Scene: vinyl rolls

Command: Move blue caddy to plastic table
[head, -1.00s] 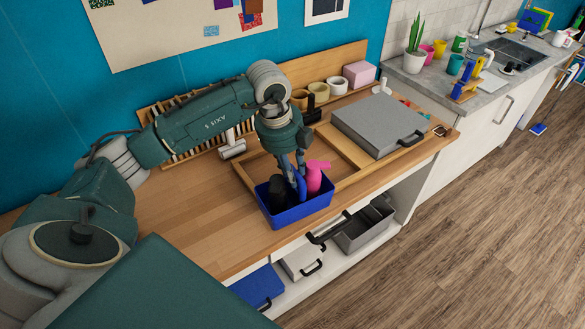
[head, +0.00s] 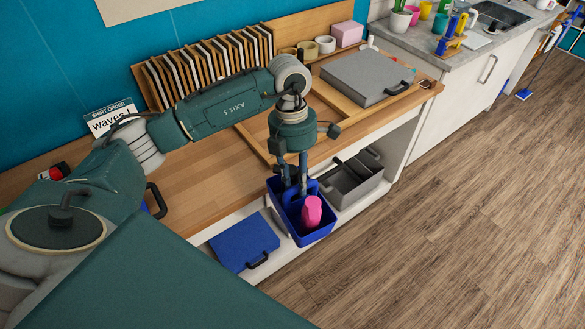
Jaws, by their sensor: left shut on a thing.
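The blue caddy (head: 327,229) hangs in the air just off the front edge of the wooden workbench (head: 208,186). It holds a pink bottle (head: 312,211). My left gripper (head: 294,190) points down into the caddy and is shut on it, at its middle handle. The caddy looks slightly tilted toward the camera. The gripper hides part of the caddy's inside. My right gripper is out of view. I see no plastic table that I can make out.
A grey case (head: 367,77) lies on the bench's right part, by a rack of framed screens (head: 210,66). Under the bench, a shelf holds a blue case (head: 244,242) and a grey bin (head: 352,181). The wooden floor (head: 450,210) at right is clear.

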